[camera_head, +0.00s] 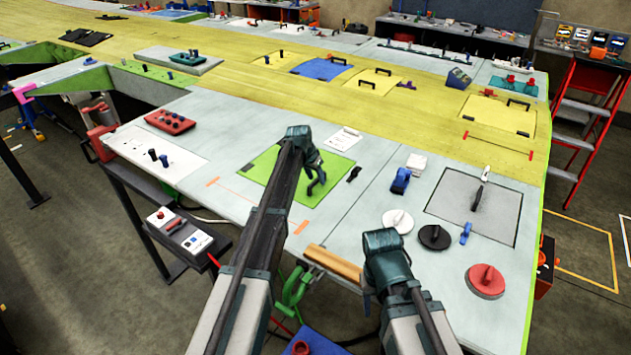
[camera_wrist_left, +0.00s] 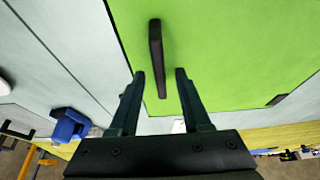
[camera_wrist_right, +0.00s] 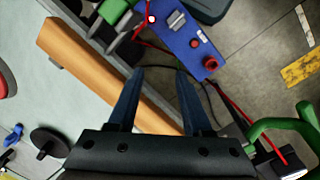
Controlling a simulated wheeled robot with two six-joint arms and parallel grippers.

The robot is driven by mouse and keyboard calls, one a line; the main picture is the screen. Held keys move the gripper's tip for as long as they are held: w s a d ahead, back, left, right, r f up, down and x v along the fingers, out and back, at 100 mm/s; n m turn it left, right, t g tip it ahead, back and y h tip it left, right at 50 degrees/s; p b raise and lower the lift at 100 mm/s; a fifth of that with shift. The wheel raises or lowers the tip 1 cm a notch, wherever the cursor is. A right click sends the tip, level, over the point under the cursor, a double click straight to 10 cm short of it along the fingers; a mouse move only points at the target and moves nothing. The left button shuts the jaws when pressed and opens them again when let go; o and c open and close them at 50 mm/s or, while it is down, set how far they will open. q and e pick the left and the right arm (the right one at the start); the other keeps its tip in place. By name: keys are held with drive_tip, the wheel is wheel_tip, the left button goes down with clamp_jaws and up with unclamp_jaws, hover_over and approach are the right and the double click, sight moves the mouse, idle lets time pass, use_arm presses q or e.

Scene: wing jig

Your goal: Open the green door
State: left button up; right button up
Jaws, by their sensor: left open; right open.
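The green door (camera_head: 336,174) is a flat green panel lying flush in the grey work surface, and it looks shut. Its dark bar handle shows in the left wrist view (camera_wrist_left: 156,50); in the head view my left arm and gripper largely hide it. My left gripper (camera_head: 316,188) is open over the door. In the left wrist view its fingertips (camera_wrist_left: 160,73) lie on either side of the handle's lower end; I cannot tell whether they touch it. My right gripper (camera_wrist_right: 158,72) is open and empty, over the table's front edge near a wooden bar (camera_wrist_right: 85,55).
A dark clip-like piece (camera_head: 353,174) lies by the door's right edge. White (camera_head: 398,221), black (camera_head: 434,237) and red (camera_head: 486,281) round knobbed pieces stand right. A blue piece (camera_head: 400,180) and a grey panel (camera_head: 450,205) lie beyond. A control box (camera_head: 180,231) stands front left.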

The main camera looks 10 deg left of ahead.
use_arm(q)
clamp_jaws()
drive_tip(key=shift+r, duration=0.1)
idle(1.3)
